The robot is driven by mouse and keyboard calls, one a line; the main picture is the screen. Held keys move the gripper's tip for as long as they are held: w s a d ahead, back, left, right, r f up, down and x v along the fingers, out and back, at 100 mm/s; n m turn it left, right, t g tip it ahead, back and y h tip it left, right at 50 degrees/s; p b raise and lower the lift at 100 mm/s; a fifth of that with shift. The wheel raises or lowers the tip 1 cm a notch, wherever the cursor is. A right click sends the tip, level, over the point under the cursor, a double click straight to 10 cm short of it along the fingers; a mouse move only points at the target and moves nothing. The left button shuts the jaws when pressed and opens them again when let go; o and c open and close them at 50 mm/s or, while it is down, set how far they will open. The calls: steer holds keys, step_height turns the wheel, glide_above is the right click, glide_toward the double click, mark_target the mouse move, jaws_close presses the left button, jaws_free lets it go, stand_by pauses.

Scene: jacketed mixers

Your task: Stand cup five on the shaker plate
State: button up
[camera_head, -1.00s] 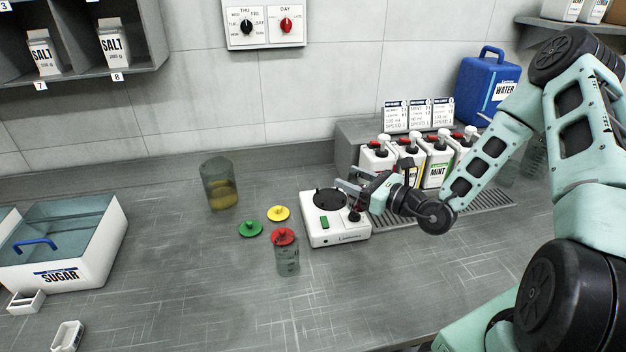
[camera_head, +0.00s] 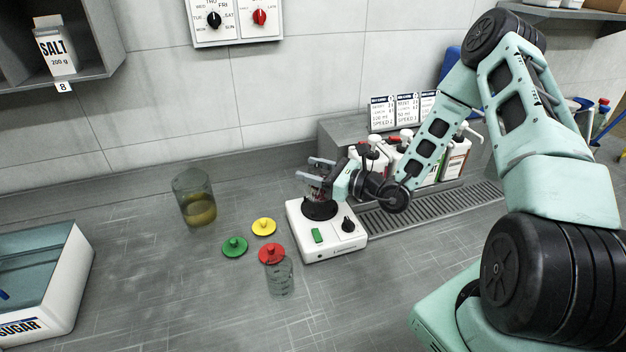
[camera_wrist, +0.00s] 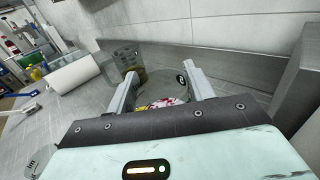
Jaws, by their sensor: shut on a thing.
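The shaker (camera_head: 330,246) is a white box with a green switch, a black knob and a round black plate (camera_head: 320,211) on top. My gripper (camera_head: 315,173) is over this plate, shut on a clear cup (camera_head: 313,189) with reddish contents. In the wrist view the cup (camera_wrist: 163,93) sits between the fingers (camera_wrist: 163,90). It has pink and yellow bits inside and a dark round tag whose mark I cannot read surely. The cup looks upright, with its base at or just above the plate; I cannot tell whether it touches.
A larger clear beaker (camera_head: 195,198) with yellow-brown liquid stands at the back left. Green (camera_head: 235,246), yellow (camera_head: 264,226) and red (camera_head: 271,253) lids lie left of the shaker; a clear cup (camera_head: 280,277) stands by the red one. Pump bottles (camera_head: 454,160) stand behind my arm.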

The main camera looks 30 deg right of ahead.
steer(key=shift+f, duration=1.55)
steer(key=shift+f, duration=0.1)
steer(key=o, duration=1.1)
steer(key=shift+o, duration=0.2)
